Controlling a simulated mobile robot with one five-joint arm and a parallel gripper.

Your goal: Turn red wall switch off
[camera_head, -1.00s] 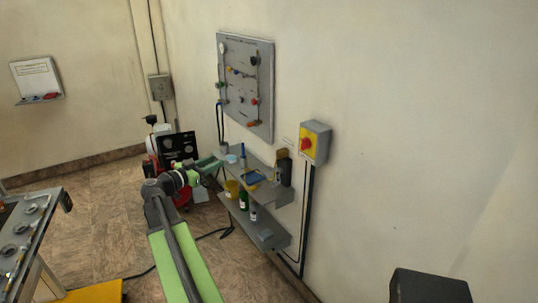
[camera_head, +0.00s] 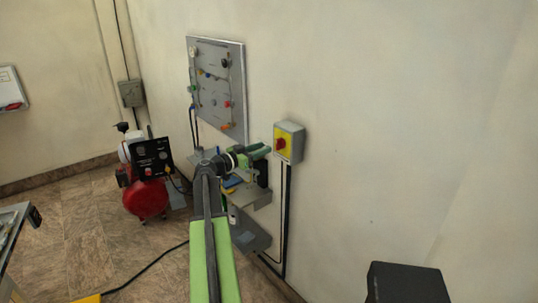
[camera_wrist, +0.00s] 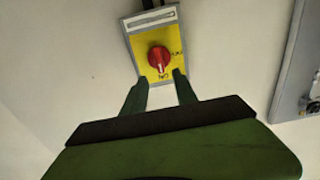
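The red wall switch (camera_head: 281,144) is a red knob on a yellow plate in a grey box (camera_head: 297,143) on the wall. In the wrist view the red knob (camera_wrist: 159,58) sits just ahead of my gripper, between the lines of its two fingers. My gripper (camera_wrist: 160,84) is open and empty, with its green fingertips spread apart near the lower edge of the yellow plate. In the head view my gripper (camera_head: 268,150) is just left of the switch box. I cannot tell whether the fingertips touch the box.
A grey panel with several coloured knobs (camera_head: 217,88) hangs on the wall to the left. Grey wall shelves (camera_head: 252,197) with small items are below my gripper. A red compressor (camera_head: 146,198) stands on the floor at left. A black cable (camera_head: 150,268) lies across the floor.

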